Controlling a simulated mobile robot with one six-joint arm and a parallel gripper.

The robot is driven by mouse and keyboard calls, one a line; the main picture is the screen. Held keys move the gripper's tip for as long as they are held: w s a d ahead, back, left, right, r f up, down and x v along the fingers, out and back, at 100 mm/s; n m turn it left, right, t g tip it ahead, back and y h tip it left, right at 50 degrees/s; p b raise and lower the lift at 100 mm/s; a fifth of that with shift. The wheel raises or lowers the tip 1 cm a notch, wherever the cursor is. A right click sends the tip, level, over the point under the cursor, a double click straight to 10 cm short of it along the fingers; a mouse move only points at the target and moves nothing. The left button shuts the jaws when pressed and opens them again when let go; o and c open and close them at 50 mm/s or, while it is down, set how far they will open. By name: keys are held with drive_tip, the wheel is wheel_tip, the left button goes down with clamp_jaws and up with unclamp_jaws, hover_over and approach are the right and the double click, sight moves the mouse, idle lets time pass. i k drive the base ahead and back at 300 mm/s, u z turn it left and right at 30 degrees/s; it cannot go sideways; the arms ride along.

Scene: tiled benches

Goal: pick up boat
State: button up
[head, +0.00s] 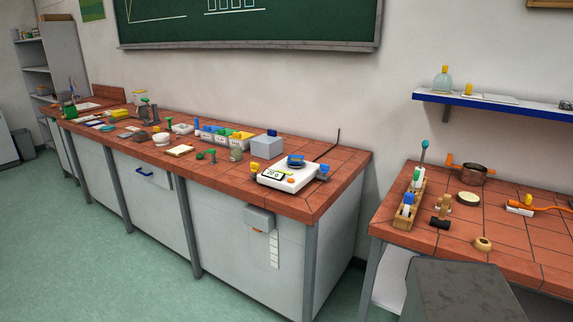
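I cannot say for certain which item is the boat. A small blue round dish-like thing (295,160) sits on top of a white digital scale (290,176) at the right end of the long tiled bench. A small white open tray (181,128) stands further left on the same bench, with something green behind or in it. Both are small at this distance. My gripper is not in view.
The long bench (335,167) holds several small items, including a row of coloured bins (222,137) and a grey box (267,145). A second bench (520,245) at right carries a wooden rack (405,207) and a pot (474,174). Green floor (130,260) lies clear in front.

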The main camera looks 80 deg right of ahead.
sight(292, 159)
drive_tip(key=i, duration=2)
drive_tip(key=u, duration=0.6)
drive_tip(key=k, duration=0.15)
drive_tip(key=z, duration=3.4)
